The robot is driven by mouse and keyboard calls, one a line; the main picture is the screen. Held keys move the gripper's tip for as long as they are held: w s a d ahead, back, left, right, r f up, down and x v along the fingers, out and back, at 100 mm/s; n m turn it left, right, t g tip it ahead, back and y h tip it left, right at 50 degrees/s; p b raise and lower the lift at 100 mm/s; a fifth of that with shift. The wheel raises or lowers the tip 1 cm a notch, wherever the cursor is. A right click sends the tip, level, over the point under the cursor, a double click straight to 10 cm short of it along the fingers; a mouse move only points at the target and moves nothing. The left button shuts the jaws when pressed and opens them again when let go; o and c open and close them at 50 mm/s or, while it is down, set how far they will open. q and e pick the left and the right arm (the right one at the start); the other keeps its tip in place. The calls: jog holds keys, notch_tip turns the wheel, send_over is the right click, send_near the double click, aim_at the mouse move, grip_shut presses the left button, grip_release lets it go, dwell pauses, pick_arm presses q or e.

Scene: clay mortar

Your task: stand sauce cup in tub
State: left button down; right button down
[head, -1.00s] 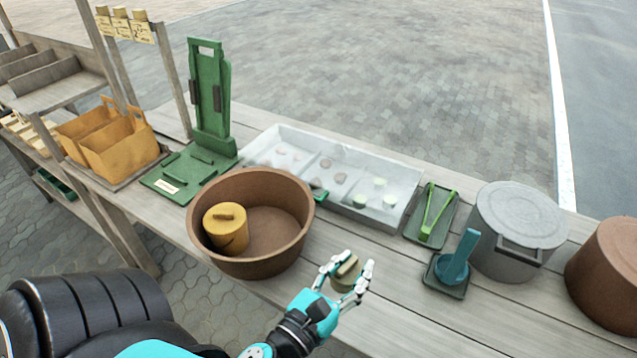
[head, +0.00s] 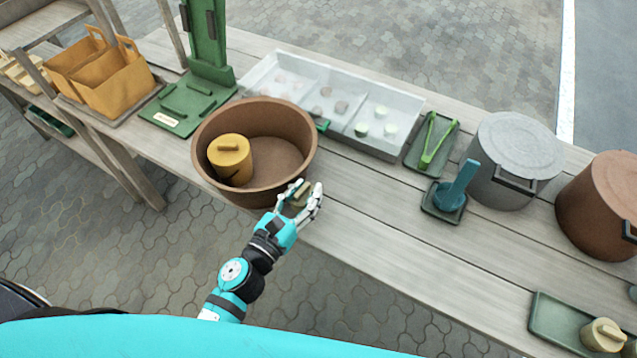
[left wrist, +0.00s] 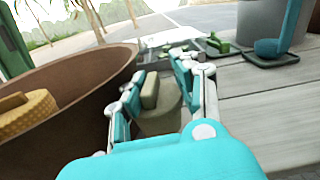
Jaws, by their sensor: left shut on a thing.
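My left gripper (head: 308,190) is shut on a small olive-tan sauce cup (head: 300,197) with a bar-shaped knob on top. It holds the cup upright just outside the near right wall of the brown tub (head: 250,196). In the left wrist view the cup (left wrist: 152,98) sits between the fingers, partly hidden by them, and the tub (left wrist: 75,108) is to the left. A yellow lidded cup (head: 230,160) stands inside the tub at the left; the tub's right part is empty. My right gripper is not in view.
Behind the tub are a divided clear tray (head: 385,148) and a green stand (head: 185,105). To the right are green tongs (head: 432,145), a blue-handled tool (head: 455,188), a grey pot (head: 510,150) and a brown pot (head: 600,205). The tabletop right of my gripper is clear.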

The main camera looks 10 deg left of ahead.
pick_arm(q)
jog(key=shift+w+d+f, duration=0.2)
jog(key=shift+w+f, duration=0.15)
jog(key=shift+w, duration=0.3)
jog(key=shift+w+d+f, duration=0.2)
jog(key=shift+w+f, duration=0.15)
jog(key=shift+w, duration=0.25)
jog(key=w+f, duration=0.1)
jog(key=w+d+f, duration=0.1)
jog(key=shift+w+f+b, duration=0.15)
jog(key=shift+w+b, duration=0.2)
jog(key=shift+s, duration=0.1)
jog(key=shift+f, duration=0.15)
jog(key=c, duration=1.2)
grip_release()
jog(key=shift+c, duration=0.2)
